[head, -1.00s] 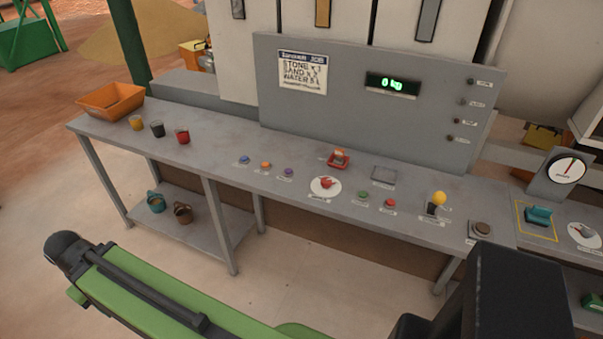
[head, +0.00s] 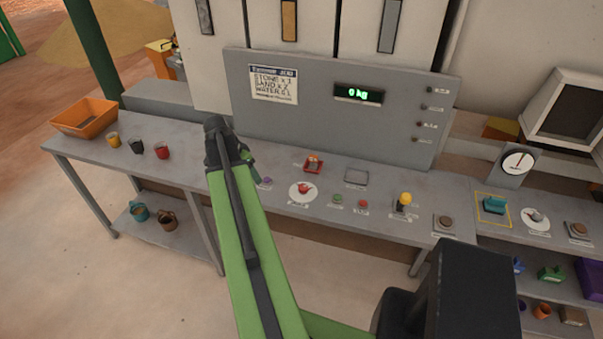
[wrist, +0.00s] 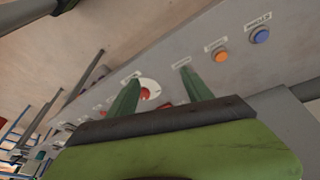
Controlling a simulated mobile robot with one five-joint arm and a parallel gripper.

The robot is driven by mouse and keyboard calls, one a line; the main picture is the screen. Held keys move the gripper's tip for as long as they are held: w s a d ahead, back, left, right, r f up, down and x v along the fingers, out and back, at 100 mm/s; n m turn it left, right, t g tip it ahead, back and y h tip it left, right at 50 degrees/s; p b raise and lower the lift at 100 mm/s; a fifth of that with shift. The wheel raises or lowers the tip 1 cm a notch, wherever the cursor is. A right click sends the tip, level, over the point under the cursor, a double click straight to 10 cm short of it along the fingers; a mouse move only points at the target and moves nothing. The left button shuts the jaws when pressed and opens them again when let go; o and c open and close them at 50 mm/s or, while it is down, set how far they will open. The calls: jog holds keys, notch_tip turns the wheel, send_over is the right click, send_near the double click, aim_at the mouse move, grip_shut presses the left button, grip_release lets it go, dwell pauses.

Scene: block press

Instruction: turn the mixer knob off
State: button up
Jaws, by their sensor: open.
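A red knob (head: 303,188) sits on a round white dial on the grey bench, in the middle of the head view. Another knob, grey on a white dial (head: 537,219), is on the right bench section. Their labels are too small to read, so I cannot tell which is the mixer knob. My gripper (wrist: 160,76) is open and empty in the wrist view, with its green fingers apart. The red knob (wrist: 147,92) shows beyond the left finger, partly hidden. In the head view my arm mostly hides the gripper, which is left of the red knob.
Green and red buttons (head: 363,204) and a yellow-topped lever (head: 405,199) stand right of the red knob. A teal handle (head: 494,205) is farther right. Cups and an orange tray (head: 86,117) are at the left. A grey panel (head: 320,118) rises behind.

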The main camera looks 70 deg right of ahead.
jog(key=s+d+r+m+g+p, duration=0.1)
jog(key=s+d+r+m, duration=0.3)
jog(key=s+d, duration=0.55)
jog(key=b, duration=1.6)
send_near(303, 187)
jog(key=shift+m, duration=0.3)
jog(key=x, duration=0.8)
jog(key=shift+d+f, duration=0.15)
jog(key=shift+f, duration=0.25)
jog(key=shift+r, duration=0.1)
jog(key=shift+s, duration=0.1)
grip_shut()
